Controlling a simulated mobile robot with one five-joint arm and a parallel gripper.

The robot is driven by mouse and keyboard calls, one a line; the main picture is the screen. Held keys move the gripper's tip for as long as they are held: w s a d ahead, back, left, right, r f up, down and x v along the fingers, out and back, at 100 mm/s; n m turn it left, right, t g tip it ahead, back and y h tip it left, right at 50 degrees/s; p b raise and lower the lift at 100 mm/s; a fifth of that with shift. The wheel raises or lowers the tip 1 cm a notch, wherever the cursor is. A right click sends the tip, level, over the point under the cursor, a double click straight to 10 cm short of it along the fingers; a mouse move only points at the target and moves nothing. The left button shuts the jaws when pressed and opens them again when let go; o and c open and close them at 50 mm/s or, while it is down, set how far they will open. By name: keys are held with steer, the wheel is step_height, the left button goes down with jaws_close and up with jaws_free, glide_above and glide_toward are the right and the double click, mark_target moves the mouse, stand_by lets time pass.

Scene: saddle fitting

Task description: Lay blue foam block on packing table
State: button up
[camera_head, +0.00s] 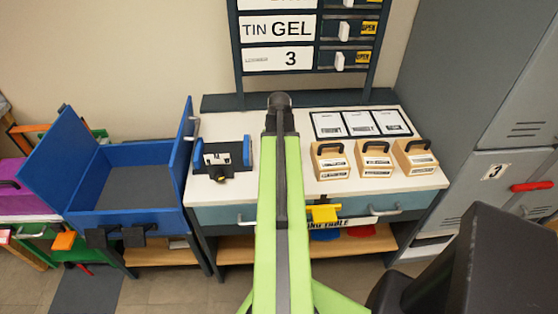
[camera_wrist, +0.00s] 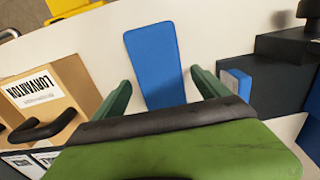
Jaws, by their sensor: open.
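The blue foam block (camera_wrist: 152,50) lies flat on the white top of the packing table (camera_wrist: 218,30) in the wrist view. My gripper (camera_wrist: 161,78) is open, with one green finger to each side of the block's near part. Both fingers appear apart from the block, and its near end is hidden behind my gripper's dark edge. In the head view my green arm reaches over the packing table (camera_head: 300,192) and hides the block and my gripper's fingers.
Several tan boxes with black handles (camera_head: 330,162) stand to the right on the table. A dark fixture with blue ends (camera_head: 222,158) stands to the left; its blue part (camera_wrist: 237,82) is close to one finger. A blue open bin (camera_head: 130,212) is further left, grey lockers (camera_head: 470,110) right.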

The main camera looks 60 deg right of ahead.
step_height(320, 180, up, 10)
steer(key=p, duration=0.8)
steer(key=shift+f, duration=0.1)
